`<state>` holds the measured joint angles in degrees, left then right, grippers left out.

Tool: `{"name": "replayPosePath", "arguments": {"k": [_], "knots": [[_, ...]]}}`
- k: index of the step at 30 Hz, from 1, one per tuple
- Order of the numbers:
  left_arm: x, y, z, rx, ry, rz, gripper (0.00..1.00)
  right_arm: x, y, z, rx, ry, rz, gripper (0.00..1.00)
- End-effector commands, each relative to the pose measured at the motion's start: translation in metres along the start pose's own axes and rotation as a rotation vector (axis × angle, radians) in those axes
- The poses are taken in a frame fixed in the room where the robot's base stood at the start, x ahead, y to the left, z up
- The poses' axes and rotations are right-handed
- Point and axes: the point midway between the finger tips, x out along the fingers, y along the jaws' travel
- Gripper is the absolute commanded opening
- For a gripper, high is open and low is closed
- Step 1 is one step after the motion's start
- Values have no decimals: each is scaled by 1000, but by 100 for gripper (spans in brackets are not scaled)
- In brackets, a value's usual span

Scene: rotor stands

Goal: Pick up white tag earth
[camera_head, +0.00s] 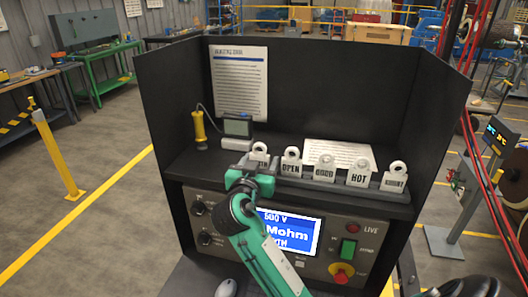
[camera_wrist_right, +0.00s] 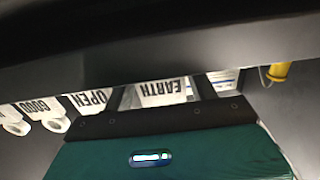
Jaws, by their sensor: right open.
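The white EARTH tag (camera_head: 261,152) stands at the left end of a row of white tags in a grey rack on the black shelf. In the head view my right gripper (camera_head: 254,165) is right at this tag and covers its lower part. In the right wrist view the EARTH tag (camera_wrist_right: 163,93) appears upside down, between the two dark fingers of my open right gripper (camera_wrist_right: 161,96). I cannot tell whether either finger touches it. My left gripper is not in view.
The OPEN tag (camera_head: 291,161) stands close to the right, then GOOD (camera_head: 325,169), HOT (camera_head: 358,173) and another tag (camera_head: 394,178). A small meter (camera_head: 238,127) and a yellow probe (camera_head: 199,128) are behind and to the left. Black panels enclose the shelf.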

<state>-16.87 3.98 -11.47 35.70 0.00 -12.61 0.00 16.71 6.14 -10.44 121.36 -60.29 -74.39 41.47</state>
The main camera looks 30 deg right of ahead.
Motion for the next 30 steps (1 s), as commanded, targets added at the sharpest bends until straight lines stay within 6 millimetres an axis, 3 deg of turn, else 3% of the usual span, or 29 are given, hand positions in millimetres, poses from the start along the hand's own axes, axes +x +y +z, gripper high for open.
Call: {"name": "replayPosePath", "arguments": {"k": [4, 8, 11, 12, 17, 23, 30], "knots": [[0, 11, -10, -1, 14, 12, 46, -2, 0, 0, 0, 0, 0, 58], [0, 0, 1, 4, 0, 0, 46, -1, 0, 0, 0, 0, 1, 56], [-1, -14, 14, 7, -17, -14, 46, -1, 0, 0, 0, 0, 1, 37], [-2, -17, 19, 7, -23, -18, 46, -1, 0, 0, 0, 0, 1, 34], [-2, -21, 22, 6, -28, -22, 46, -1, 0, 0, -1, 0, 1, 34], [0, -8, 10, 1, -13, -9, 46, -1, 0, -1, -1, -1, 1, 34], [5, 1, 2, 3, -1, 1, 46, -1, 0, -20, 4, 2, 3, 34]]}}
